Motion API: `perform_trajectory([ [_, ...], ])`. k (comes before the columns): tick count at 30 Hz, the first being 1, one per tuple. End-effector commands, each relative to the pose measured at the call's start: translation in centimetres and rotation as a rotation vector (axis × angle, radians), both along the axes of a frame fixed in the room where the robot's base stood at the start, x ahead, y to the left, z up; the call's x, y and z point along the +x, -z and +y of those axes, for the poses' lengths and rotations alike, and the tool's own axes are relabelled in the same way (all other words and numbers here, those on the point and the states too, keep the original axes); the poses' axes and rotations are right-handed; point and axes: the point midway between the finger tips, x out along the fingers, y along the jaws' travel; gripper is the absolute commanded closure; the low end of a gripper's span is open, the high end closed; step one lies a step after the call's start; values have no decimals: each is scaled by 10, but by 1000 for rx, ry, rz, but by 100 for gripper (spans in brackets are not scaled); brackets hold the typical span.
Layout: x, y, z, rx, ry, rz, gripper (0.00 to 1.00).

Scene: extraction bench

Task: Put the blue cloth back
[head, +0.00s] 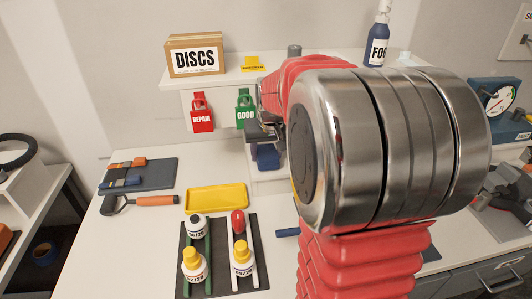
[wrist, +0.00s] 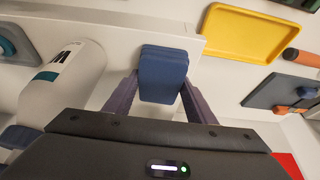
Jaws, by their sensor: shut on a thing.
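The blue cloth (head: 267,157) is a small folded pad hanging below my gripper (head: 264,136) in the head view. In the wrist view the blue cloth (wrist: 163,72) sits between the two fingers of my gripper (wrist: 160,88), which is shut on it. The cloth is in front of the white shelf unit, near a low white ledge (head: 268,176). I cannot tell whether it touches that ledge. My arm hides much of the bench to the right of it.
A yellow tray (head: 216,198) lies left of the cloth. A dark rack (head: 212,282) holds several bottles in front. Red and green tags (head: 202,115) hang behind. A DISCS box (head: 195,55) stands on the shelf. A white bottle (wrist: 65,80) is close to my gripper.

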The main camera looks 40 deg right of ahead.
Motion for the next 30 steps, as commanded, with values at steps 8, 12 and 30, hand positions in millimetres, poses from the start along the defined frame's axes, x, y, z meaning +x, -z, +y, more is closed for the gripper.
perform_trajectory([
  [8,0,0,0,0,0,-1,68],
  [12,0,3,0,0,0,-1,68],
  [30,0,4,0,0,0,-1,31],
])
